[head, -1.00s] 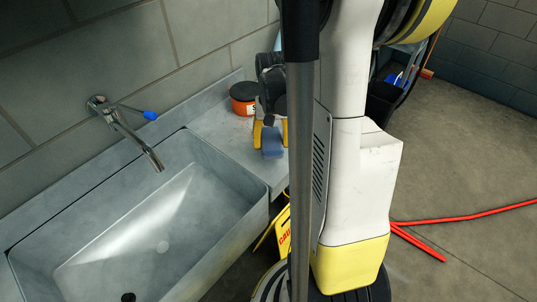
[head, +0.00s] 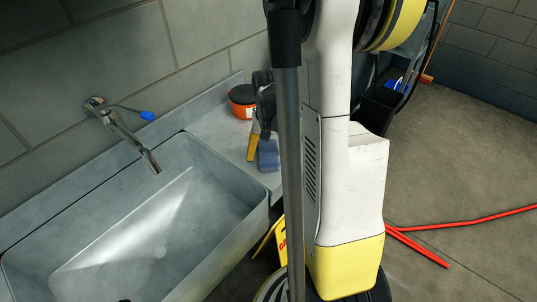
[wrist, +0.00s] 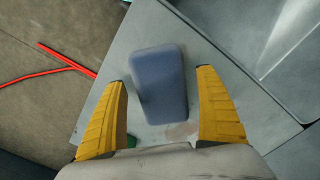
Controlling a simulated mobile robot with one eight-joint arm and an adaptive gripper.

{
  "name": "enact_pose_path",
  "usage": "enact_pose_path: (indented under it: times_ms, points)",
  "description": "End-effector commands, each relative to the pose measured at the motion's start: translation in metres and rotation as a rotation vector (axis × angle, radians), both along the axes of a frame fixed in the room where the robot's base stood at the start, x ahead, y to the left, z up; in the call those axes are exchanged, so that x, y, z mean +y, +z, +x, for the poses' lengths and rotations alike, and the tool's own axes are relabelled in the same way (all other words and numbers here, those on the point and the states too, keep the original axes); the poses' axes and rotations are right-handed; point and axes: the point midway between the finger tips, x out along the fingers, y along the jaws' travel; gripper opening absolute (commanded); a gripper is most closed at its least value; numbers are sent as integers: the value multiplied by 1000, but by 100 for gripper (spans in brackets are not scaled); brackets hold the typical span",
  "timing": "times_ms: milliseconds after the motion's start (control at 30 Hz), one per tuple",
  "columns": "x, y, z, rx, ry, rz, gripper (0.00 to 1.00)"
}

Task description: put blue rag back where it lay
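The blue rag (wrist: 158,85) is a rounded, block-like pad in the wrist view. It appears to rest on the grey counter (wrist: 205,28), close to its edge. My gripper (wrist: 161,78) is open, with its yellow fingers on either side of the rag and a gap to each. In the head view the rag (head: 268,155) is at the counter's right end, beside a yellow finger of my gripper (head: 259,146). My arm hides part of that area.
A grey sink (head: 120,250) with a tap (head: 130,133) lies left of the counter. An orange tub with a dark lid (head: 243,101) stands behind my gripper. A yellow sign (head: 281,241) is below the counter. Red strips (head: 420,245) lie on the floor.

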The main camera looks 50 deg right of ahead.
Motion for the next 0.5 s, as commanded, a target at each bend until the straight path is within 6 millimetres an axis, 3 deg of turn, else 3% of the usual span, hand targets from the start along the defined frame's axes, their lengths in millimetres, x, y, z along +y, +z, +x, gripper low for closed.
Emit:
enact_pose_path:
  times_ms: [267,500]
  points:
    - [0,13,0,0,0,0,83]
    - [0,66,0,0,0,0,83]
